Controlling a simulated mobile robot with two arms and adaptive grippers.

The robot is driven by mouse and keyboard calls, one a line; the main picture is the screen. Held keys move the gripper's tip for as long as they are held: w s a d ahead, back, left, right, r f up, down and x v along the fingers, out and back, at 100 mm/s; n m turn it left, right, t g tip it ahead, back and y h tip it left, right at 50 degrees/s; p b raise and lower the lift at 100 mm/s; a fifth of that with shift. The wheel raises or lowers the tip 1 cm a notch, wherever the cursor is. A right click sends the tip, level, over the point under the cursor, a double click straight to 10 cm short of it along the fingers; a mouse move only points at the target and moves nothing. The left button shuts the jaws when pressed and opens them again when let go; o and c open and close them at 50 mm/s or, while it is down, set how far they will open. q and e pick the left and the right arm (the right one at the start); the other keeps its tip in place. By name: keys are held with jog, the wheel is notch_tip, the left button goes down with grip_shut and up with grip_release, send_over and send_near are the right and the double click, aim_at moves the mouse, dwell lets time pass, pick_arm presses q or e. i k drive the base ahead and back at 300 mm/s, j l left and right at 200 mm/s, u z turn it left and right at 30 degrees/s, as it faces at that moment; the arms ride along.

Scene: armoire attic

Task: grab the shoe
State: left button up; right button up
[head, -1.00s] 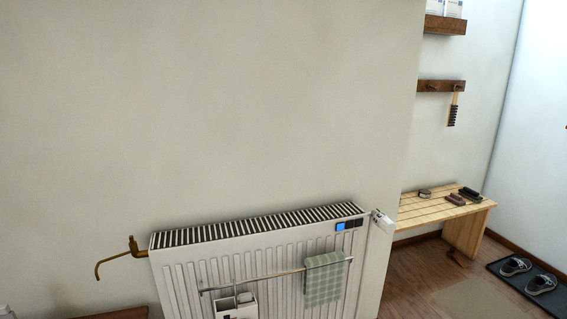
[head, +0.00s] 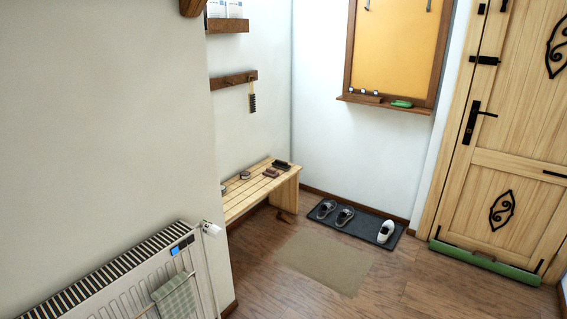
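A white shoe (head: 386,231) stands at the right end of a dark tray (head: 365,225) on the floor, by the far wall. Two dark sandals or slippers with light insoles, one at the left end (head: 326,209) and one beside it (head: 345,216), stand on the same tray. All are well away from me across the room. Neither of my grippers shows in the head view.
A wooden slatted bench (head: 250,190) with brushes and small items stands left of the tray. A white radiator (head: 120,285) with a green towel (head: 175,300) is at near left. A beige mat (head: 325,262) lies on the open wooden floor. A wooden door (head: 510,170) with a green draught stopper (head: 485,262) is at right.

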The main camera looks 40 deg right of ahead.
aim_at(386, 228)
jog(key=z, duration=2)
jog(key=i+j+u, duration=0.2)
jog(key=i, duration=0.2)
jog(key=i+u, duration=0.25)
jog(key=i, duration=0.2)
jog(key=i+j, duration=0.1)
jog(key=i, duration=0.65)
jog(key=i+j, duration=0.15)
jog(key=i, duration=0.6)
jog(key=i+j, duration=0.1)
jog(key=i, duration=0.7)
